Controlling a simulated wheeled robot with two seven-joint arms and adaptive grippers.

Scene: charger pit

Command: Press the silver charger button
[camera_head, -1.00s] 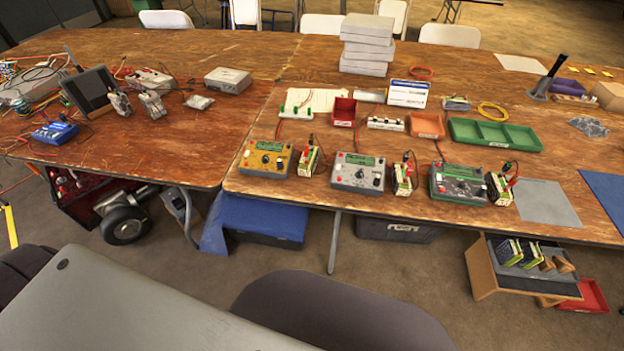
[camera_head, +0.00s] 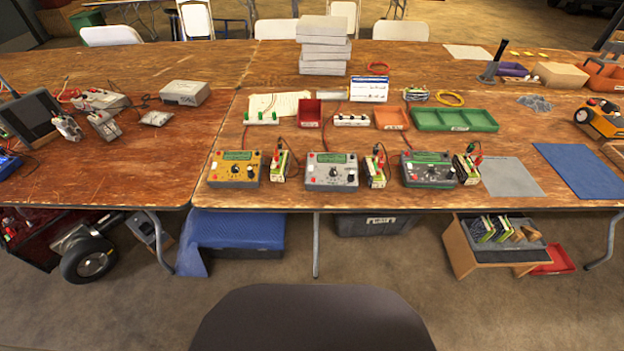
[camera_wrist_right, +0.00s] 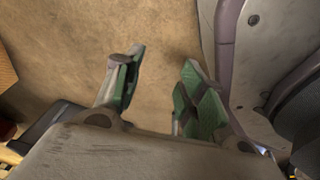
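The silver charger (camera_head: 332,172) sits near the front edge of the wooden table, between a yellow charger (camera_head: 234,168) and a green charger (camera_head: 429,169). It has a dark green display, a black knob and small red and white parts on its face; I cannot tell for certain which is the button. My right gripper (camera_wrist_right: 163,75) shows only in the right wrist view. Its green-padded fingers are apart with nothing between them, over bare floor. No gripper is near the charger. My left gripper is not in view.
Battery packs with cables (camera_head: 375,170) stand beside the chargers. Behind them are a red bin (camera_head: 309,114), an orange bin (camera_head: 391,118) and a green tray (camera_head: 455,120). A grey mat (camera_head: 510,178) lies right. Under the table are a blue box (camera_head: 240,230) and a wooden stand (camera_head: 462,250).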

